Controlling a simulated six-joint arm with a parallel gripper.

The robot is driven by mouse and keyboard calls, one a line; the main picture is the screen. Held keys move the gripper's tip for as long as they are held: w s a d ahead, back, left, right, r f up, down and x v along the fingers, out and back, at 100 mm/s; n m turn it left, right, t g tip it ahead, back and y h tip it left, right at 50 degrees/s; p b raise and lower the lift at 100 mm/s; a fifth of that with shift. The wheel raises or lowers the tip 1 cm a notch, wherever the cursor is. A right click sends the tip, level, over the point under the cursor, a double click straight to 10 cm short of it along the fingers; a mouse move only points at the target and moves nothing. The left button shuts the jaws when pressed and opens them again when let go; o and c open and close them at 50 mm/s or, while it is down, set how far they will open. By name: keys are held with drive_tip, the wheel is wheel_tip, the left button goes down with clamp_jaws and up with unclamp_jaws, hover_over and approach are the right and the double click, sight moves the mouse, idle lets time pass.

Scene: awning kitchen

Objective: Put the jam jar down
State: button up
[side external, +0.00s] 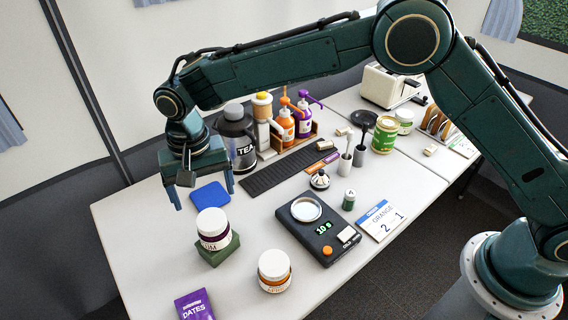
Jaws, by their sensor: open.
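A jam jar (213,232) with a white lid and a dark purple label ending in "UM" stands upright on a green block (222,252) at the left of the table. A second white-lidded jar (274,273) with an orange label stands upright on the table to its right and nearer the camera. Which of the two the task means, I cannot tell. My gripper (205,201) is open and empty, its two fingers pointing down. In the picture it is above and slightly left of the jar on the block, apart from it.
A blue pad (210,195) lies under or behind my gripper. A purple dates packet (194,305) lies at the front edge. A black scale (318,230) with a round dish sits right of the jars. A tea canister (237,140) and bottles stand behind. The table's left front is mostly clear.

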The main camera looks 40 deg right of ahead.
idle(0.4)
drive_tip(key=s+d+r+t, duration=0.1)
drive_tip(key=s+d+r, duration=0.2)
drive_tip(key=d+r, duration=0.35)
drive_tip(key=s+d+r+n+t, duration=0.1)
drive_tip(key=s+d+r, duration=0.2)
drive_tip(key=d+r, duration=0.4)
drive_tip(key=s+d+r+t, duration=0.1)
drive_tip(key=s+d+r, duration=0.2)
drive_tip(key=d+r, duration=0.35)
drive_tip(key=s+d+f+n+t, duration=0.1)
drive_tip(key=s+d, duration=0.6)
drive_tip(key=s, duration=0.3)
drive_tip(key=s+d+f+n+t, duration=0.1)
drive_tip(key=s+d, duration=0.6)
drive_tip(key=s, duration=0.3)
drive_tip(key=shift+s+t, duration=0.15)
drive_tip(key=shift+t, duration=0.15)
